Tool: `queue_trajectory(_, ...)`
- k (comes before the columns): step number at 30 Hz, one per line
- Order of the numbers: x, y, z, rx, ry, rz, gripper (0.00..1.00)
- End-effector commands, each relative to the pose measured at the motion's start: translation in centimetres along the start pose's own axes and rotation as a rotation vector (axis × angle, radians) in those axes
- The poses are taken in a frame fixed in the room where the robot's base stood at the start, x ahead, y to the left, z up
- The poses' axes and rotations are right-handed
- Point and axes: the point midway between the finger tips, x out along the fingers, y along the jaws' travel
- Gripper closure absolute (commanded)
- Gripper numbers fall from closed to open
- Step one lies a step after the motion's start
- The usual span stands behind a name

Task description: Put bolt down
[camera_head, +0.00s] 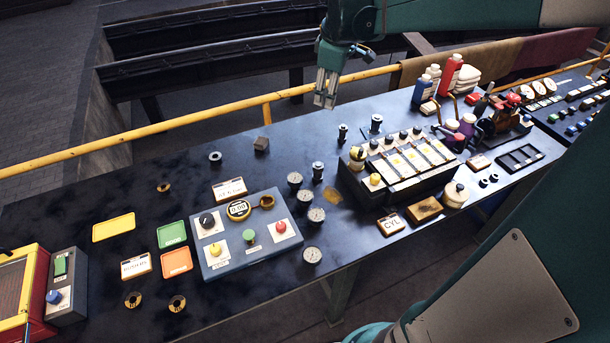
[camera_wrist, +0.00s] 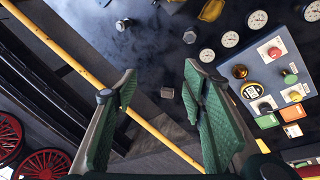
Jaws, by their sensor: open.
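My gripper (camera_head: 325,102) hangs over the back edge of the dark bench, near the yellow rail. It is open, and in the wrist view its two green fingers (camera_wrist: 158,100) stand wide apart with nothing held between them. Several small dark bolt-like pieces stand on the bench: one (camera_head: 342,132) just below my gripper in the head view, one (camera_head: 376,122) to its right, and one (camera_head: 318,170) nearer the gauges. I cannot tell which is the task's bolt. The wrist view also shows two of these pieces, at upper left (camera_wrist: 123,24) and upper middle (camera_wrist: 190,35).
A grey block (camera_head: 261,144) and a dark ring (camera_head: 215,158) lie left of my gripper. The yellow rail (camera_head: 220,114) runs along the back. A blue-grey control panel (camera_head: 231,260), gauges (camera_head: 316,215) and a switch box (camera_head: 400,170) occupy the bench. Bottles (camera_head: 450,75) stand right.

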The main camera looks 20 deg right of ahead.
Motion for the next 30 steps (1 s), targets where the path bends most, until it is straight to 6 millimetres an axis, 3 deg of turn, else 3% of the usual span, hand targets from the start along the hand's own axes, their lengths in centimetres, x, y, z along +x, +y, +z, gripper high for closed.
queue_trajectory(15, -4.5, -10.9, 0.1, 0.247, 0.089, 0.054, 0.58)
queue_trajectory(30, -6.3, -20.8, 1.8, 0.489, 0.195, 0.07, 0.58)
